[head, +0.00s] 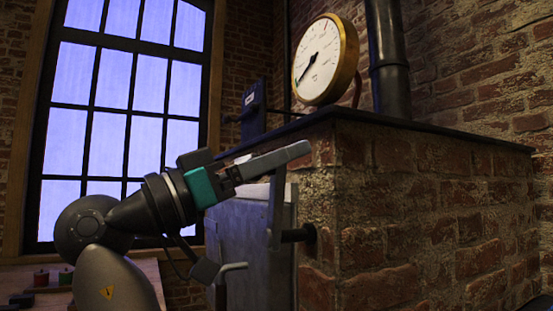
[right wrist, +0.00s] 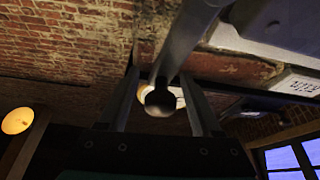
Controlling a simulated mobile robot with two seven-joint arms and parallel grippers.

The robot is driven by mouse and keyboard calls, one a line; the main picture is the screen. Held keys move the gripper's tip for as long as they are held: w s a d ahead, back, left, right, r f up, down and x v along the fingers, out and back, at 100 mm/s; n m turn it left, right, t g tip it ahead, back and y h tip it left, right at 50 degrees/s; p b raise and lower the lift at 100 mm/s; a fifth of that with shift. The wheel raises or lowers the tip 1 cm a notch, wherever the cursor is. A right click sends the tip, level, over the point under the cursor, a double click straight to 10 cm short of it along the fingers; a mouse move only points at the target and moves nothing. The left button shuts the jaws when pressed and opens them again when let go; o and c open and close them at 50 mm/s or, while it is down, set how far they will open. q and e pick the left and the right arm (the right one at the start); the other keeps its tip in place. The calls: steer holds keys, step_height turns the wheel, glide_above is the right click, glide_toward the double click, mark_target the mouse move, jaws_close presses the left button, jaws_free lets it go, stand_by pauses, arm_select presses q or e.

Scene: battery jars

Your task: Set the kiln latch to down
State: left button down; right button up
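The kiln (head: 410,210) is a brick block with a grey metal door (head: 225,235) on its left side. The latch looks like a grey bar (head: 276,212) standing roughly upright beside a dark stub (head: 298,235) at the kiln's corner. My right gripper (head: 290,156) is at the bar's upper end. In the right wrist view, a bar with a round dark knob (right wrist: 160,101) lies between the two fingers of my right gripper (right wrist: 163,92). The fingers are apart, with gaps showing on both sides of the knob. My left gripper is out of view.
A brass-rimmed gauge (head: 325,59) and a dark pipe (head: 387,60) stand on the kiln's dark top slab (head: 430,125). A bent handle (head: 233,267) sits low near the door. A tall window (head: 130,90) is behind my arm.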

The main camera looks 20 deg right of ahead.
jaws_close()
stand_by(0.3)
stand_by(0.9)
